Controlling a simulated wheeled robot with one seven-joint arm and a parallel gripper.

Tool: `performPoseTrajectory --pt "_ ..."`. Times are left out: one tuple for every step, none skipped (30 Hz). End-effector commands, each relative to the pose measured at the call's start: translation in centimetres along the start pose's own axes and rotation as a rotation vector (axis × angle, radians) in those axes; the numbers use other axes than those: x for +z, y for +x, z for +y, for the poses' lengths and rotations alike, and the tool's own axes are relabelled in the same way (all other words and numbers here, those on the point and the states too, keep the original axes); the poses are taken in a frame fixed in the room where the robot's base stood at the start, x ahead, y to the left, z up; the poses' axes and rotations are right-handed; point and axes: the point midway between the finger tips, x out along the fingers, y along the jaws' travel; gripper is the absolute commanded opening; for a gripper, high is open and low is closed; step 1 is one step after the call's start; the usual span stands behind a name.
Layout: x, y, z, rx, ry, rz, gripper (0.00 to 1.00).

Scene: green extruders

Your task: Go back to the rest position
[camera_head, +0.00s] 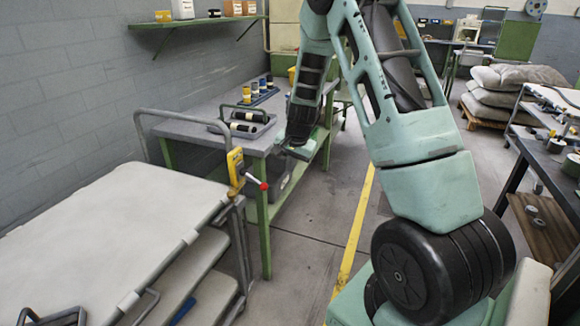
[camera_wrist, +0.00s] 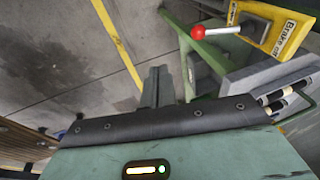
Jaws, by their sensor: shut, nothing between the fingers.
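My gripper (camera_head: 297,152) hangs at the end of my bent arm, beside the right edge of the grey worktable (camera_head: 187,131) in the head view. In the wrist view my gripper (camera_wrist: 158,86) shows its two fingers close together, with nothing between them. They point out over the bare concrete floor and touch nothing that I can see. In the head view the fingertips are small and partly hard to make out.
A cart (camera_head: 110,215) stands at front left, its yellow brake box (camera_head: 236,166) and red-knobbed lever (camera_head: 263,186) near the table. Another bench (camera_head: 560,190) stands right. Floor between is clear.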

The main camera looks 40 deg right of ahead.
Motion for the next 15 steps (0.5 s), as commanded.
performPoseTrajectory --pt "0.0 0.0 0.0 0.000 0.000 0.000 0.00" --pt "0.0 0.0 0.0 0.000 0.000 0.000 0.00" --pt "0.0 0.0 0.0 0.000 0.000 0.000 0.00" --pt "0.0 0.0 0.0 0.000 0.000 0.000 0.00" --pt "0.0 0.0 0.0 0.000 0.000 0.000 0.00" --pt "0.0 0.0 0.0 0.000 0.000 0.000 0.00" --pt "0.0 0.0 0.0 0.000 0.000 0.000 0.00" --pt "0.0 0.0 0.0 0.000 0.000 0.000 0.00" --pt "0.0 0.0 0.0 0.000 0.000 0.000 0.00" --pt "0.0 0.0 0.0 0.000 0.000 0.000 0.00" --pt "0.1 0.0 -0.1 -0.001 -0.003 -0.001 0.00" --pt "0.7 -0.3 -0.6 -0.006 -0.020 -0.008 0.00" --pt "1.4 -0.5 -1.1 -0.010 -0.038 -0.016 0.00" --pt "2.3 -0.9 -1.6 -0.015 -0.062 -0.027 0.00" --pt "3.8 -1.5 -2.5 -0.024 -0.101 -0.044 0.00"
